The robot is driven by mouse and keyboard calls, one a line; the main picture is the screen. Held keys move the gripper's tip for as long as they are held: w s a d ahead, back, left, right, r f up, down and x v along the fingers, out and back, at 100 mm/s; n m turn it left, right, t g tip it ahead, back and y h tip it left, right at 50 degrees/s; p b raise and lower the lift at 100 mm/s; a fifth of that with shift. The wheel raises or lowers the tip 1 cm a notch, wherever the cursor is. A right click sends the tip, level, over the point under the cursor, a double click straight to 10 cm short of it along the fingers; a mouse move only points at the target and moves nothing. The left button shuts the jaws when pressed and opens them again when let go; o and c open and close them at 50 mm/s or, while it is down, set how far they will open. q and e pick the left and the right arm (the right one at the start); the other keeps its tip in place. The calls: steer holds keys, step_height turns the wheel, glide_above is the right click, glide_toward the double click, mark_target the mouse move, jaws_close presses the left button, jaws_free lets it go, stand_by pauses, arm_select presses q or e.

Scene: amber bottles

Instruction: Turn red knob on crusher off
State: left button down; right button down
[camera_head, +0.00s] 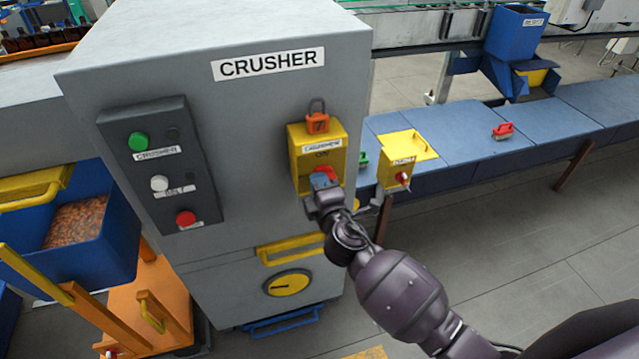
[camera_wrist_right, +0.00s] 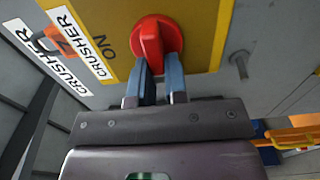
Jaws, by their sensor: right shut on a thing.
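The grey crusher (camera_head: 250,130) stands in the middle of the head view with a CRUSHER label on it. A yellow switch box (camera_head: 304,147) is mounted on its front right. The red knob (camera_wrist_right: 153,38) sits on the yellow plate of this box, by the word ON; in the head view it is mostly hidden by my right gripper (camera_head: 324,183). My right gripper, also in the right wrist view (camera_wrist_right: 160,75), is shut on the red knob, with its two blue fingertips on either side of it. My left gripper is in neither view.
An orange padlock (camera_head: 317,121) hangs above the switch box. A dark panel (camera_head: 160,165) with green, white and red buttons is to the left. A second yellow box (camera_head: 399,178) with a red knob stands right, by the blue conveyor (camera_head: 460,130). A blue bin (camera_head: 115,225) stands left.

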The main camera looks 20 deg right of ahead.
steer(key=c, duration=1.1)
jaws_free()
steer(key=shift+c, duration=0.2)
steer(key=s+b, duration=0.1)
steer(key=s, duration=0.9)
steer(key=shift+s+d, duration=0.15)
steer(key=shift+s, duration=0.25)
